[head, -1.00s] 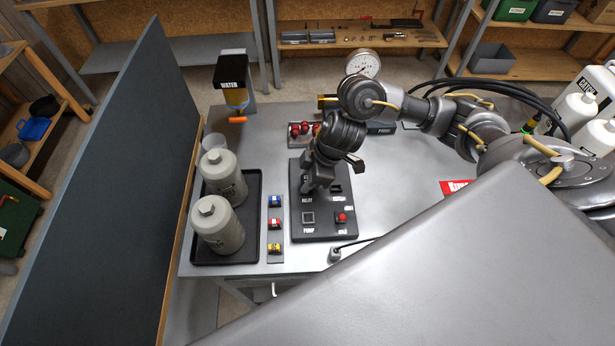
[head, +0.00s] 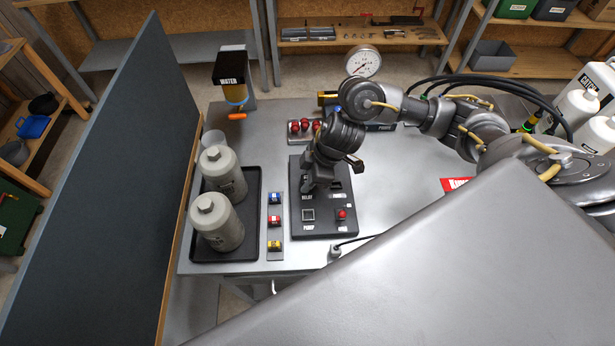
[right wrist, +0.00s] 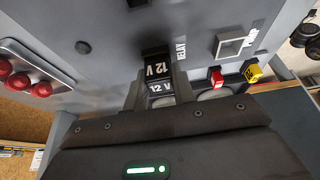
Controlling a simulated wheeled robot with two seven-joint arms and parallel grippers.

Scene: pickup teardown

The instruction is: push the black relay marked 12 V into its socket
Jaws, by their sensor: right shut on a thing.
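The black relay (right wrist: 158,72), with white 12 V marks on two faces, is between the fingers of my right gripper (right wrist: 157,90) in the right wrist view. The gripper is shut on it. In the head view my right gripper (head: 308,188) points down at the dark panel (head: 325,230), over the spot beside the RELAY lettering. The relay is hidden there by the gripper. Its socket is covered by the relay and fingers, so I cannot tell how deep the relay sits. My left gripper is not in view.
A square PUMP socket (head: 308,215) and a red button (head: 342,214) are on the panel. Blue, red and yellow blocks stand on a strip (head: 275,232) to its left. Grey canisters stand in a black tray (head: 254,190). The table right of the panel is mostly clear.

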